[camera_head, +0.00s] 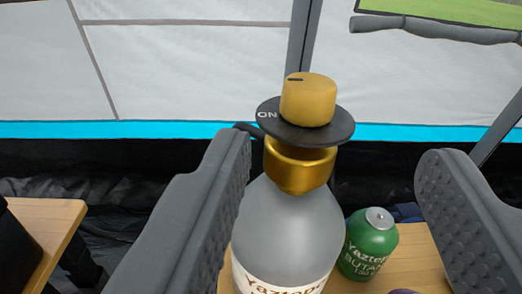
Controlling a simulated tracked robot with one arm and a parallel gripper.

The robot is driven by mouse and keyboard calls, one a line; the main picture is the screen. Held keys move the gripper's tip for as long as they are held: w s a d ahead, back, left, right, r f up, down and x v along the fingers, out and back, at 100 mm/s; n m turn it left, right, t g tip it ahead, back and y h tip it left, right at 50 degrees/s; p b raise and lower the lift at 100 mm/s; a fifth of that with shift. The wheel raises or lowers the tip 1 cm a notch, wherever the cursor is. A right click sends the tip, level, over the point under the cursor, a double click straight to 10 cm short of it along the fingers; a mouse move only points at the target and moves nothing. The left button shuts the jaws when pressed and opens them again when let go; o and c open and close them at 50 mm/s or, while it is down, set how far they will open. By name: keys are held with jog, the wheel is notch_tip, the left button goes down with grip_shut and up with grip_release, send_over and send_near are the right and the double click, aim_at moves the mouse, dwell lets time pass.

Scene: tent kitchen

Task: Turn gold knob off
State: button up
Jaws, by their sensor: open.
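The gold knob (308,100) sits on top of a black disc (305,128) marked "ON" at its left. A dark line on the knob's top lies toward its left side, the side of the "ON" mark. Below the disc, a gold collar (299,166) joins the neck of a grey gas bottle (287,225) with a "Yaztop..." label. My gripper (340,170) is open. Its left finger is close beside the bottle's left side in the picture, and its right finger is well to the right. Nothing is between the fingertips in a grip; the knob stands above and beyond them.
A green butane canister (369,245) stands right of the bottle on a wooden table (412,262). Another wooden surface (45,228) with a dark object is at far left. A dark hose (248,129) leaves the disc's left. Tent walls and a grey pole (302,40) stand behind.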

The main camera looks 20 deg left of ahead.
aim_at(307, 84)
jog(key=w+a, duration=0.1)
jog(key=w, duration=0.3)
jog(key=w+a+f+p, duration=0.1)
jog(key=w, duration=0.3)
jog(key=w+a+p, duration=0.1)
jog(key=w, duration=0.3)
jog(key=shift+w+a+f, duration=0.1)
jog(key=shift+w+f, duration=0.15)
dwell(0.3)
jog(key=c, duration=1)
